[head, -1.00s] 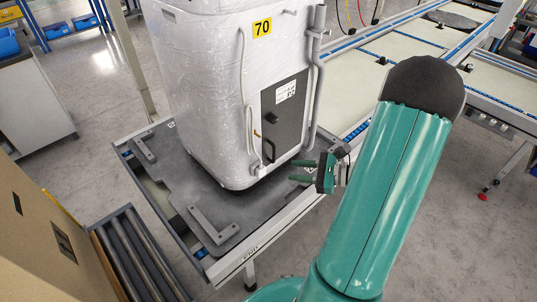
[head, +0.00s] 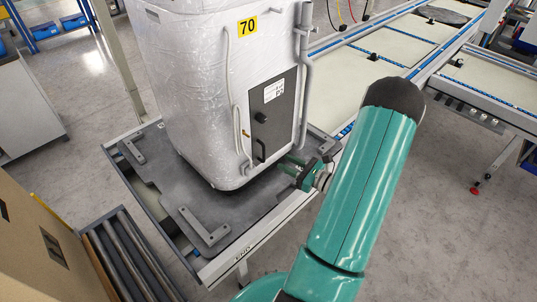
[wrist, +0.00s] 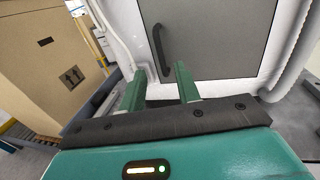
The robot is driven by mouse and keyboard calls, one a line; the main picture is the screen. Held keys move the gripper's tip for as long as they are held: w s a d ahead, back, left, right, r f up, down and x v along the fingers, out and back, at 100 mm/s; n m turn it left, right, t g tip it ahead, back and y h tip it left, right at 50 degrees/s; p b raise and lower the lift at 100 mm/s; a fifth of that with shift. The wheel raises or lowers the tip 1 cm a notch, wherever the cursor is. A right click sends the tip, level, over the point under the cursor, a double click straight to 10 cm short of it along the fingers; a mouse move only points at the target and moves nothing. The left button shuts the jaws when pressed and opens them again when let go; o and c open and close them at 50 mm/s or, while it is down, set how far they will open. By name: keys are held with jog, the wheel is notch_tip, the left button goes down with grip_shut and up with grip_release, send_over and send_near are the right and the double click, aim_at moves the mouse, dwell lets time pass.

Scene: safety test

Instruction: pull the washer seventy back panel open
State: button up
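The washer (head: 190,80) is wrapped in white film and carries a yellow label 70 (head: 247,26). Its grey back panel (head: 274,108) looks shut and has a black handle (head: 258,148) at its lower left. In the wrist view the panel (wrist: 215,40) fills the upper right, and the dark handle (wrist: 160,50) stands upright just beyond the fingers. My gripper (head: 289,166) is at the panel's lower edge. In the wrist view my gripper (wrist: 158,88) has its two green fingers apart, with nothing between them. The handle looks beyond the fingertips, not clasped.
The washer stands on a dark pallet plate (head: 165,195) on a conveyor frame. Grey pipes (head: 304,90) run down right of the panel. A cardboard box (head: 45,245) and rollers (head: 125,255) are at lower left; the box also shows in the wrist view (wrist: 45,65).

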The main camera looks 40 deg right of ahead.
jog(key=x, duration=0.7)
jog(key=shift+w, duration=0.4)
jog(key=shift+a, duration=0.1)
grip_shut()
